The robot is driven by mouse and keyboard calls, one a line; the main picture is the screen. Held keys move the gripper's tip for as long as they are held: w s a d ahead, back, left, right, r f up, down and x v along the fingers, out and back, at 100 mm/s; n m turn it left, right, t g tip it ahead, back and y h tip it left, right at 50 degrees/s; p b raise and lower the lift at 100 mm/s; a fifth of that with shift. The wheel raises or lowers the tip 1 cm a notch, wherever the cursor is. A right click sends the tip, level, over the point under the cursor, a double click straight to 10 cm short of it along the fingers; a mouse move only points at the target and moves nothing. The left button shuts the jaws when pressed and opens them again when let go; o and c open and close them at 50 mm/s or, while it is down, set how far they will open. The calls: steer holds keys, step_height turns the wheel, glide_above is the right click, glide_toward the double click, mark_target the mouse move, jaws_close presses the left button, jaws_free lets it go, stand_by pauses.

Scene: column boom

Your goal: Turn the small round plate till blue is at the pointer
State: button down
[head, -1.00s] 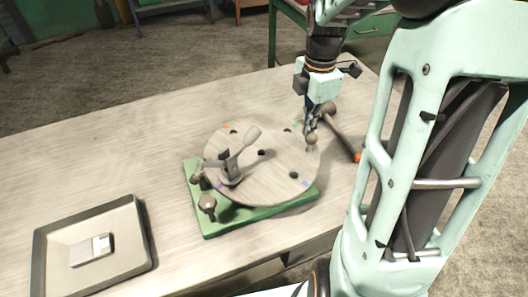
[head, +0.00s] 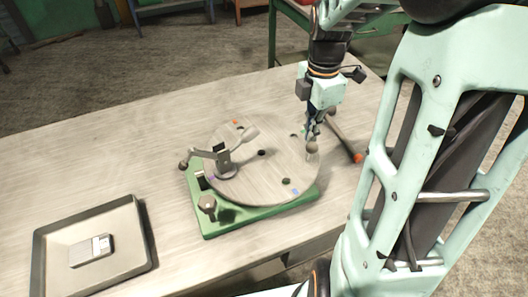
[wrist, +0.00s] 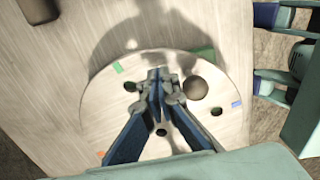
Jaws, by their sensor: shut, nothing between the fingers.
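The round plate (head: 262,185) is a pale disc on a green base (head: 240,222). Its blue mark (head: 295,192) is at the near right rim in the head view. An orange mark (head: 235,122) is at the far left and a purple one (head: 212,177) at the left; a green mark (wrist: 118,67) shows in the wrist view. A brown ball knob (wrist: 195,87) stands on the plate. My gripper (wrist: 158,75) is shut and empty, low over the plate beside the knob; I cannot tell whether they touch. I cannot clearly make out the pointer.
A grey lever clamp (head: 222,160) stands on the plate's left side. A metal knob (head: 207,203) is on the base's near left corner. A tray (head: 133,255) with a small device lies at near left. A dark-handled tool (head: 345,138) lies right of the plate.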

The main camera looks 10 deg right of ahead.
mark_target(312, 149)
steer(key=shift+s, duration=0.15)
steer(key=shift+s+a, duration=0.15)
steer(key=shift+s, duration=0.6)
steer(key=shift+s+a, duration=0.2)
steer(key=shift+s, duration=0.75)
steer(key=shift+s+a, duration=0.35)
steer(key=shift+s, duration=0.35)
steer(key=shift+s+a, duration=0.5)
steer(key=shift+s, duration=0.35)
